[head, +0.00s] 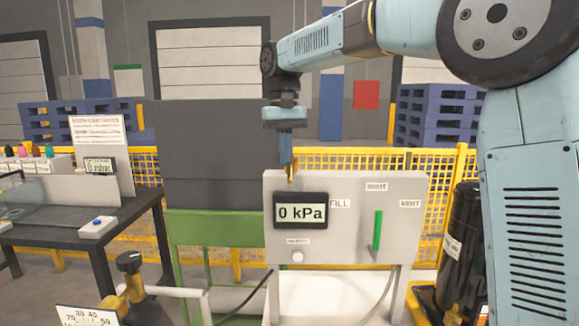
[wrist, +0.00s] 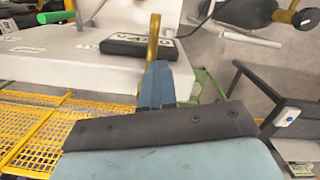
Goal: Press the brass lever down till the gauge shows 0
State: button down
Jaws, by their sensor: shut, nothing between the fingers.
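The gauge (head: 300,212) is a dark-framed display on the front of a pale panel box, and it reads 0 kPa. It shows in the wrist view as a dark slab (wrist: 138,46). A brass-coloured fitting (head: 134,287) with a dark knob stands at the lower left in the head view; I cannot tell for sure that it is the lever. Brass-coloured metal also shows at the top right of the wrist view (wrist: 304,19). My gripper (head: 290,174) is shut and empty, pointing down by the box's top edge above the gauge. Its brass-coloured tip shows in the wrist view (wrist: 154,28).
The panel box (head: 345,254) carries a green handle (head: 377,230) among FILL, SHUT and VENT labels. A dark table (head: 132,212) with bottles stands left. Yellow mesh fencing (head: 330,160) runs behind. A black cylinder (head: 461,240) stands right.

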notch_tip(320, 180, up, 14)
jog(key=w, duration=0.1)
jog(key=shift+w+a+f, duration=0.2)
jog(key=shift+a+f, duration=0.05)
jog(key=shift+d, duration=0.1)
dwell(0.4)
jog(key=s+d+f+m+t, duration=0.1)
jog(key=s+d+f+t, duration=0.1)
jog(key=s+d+f, duration=0.55)
jog(key=s+d+f+m+t, duration=0.15)
jog(key=s+d, duration=0.35)
jog(key=d, duration=0.5)
jog(key=s+d+f+m+t, duration=0.1)
jog(key=s+d+f+t, duration=0.1)
jog(key=s+d+f, duration=0.55)
jog(key=s+d+f+t, duration=0.1)
jog(key=s+d+f, duration=0.4)
jog(key=d+f, duration=0.1)
jog(key=shift+s+f+m, duration=0.3)
jog(key=shift+f+m, duration=0.05)
jog(key=shift+f, duration=0.3)
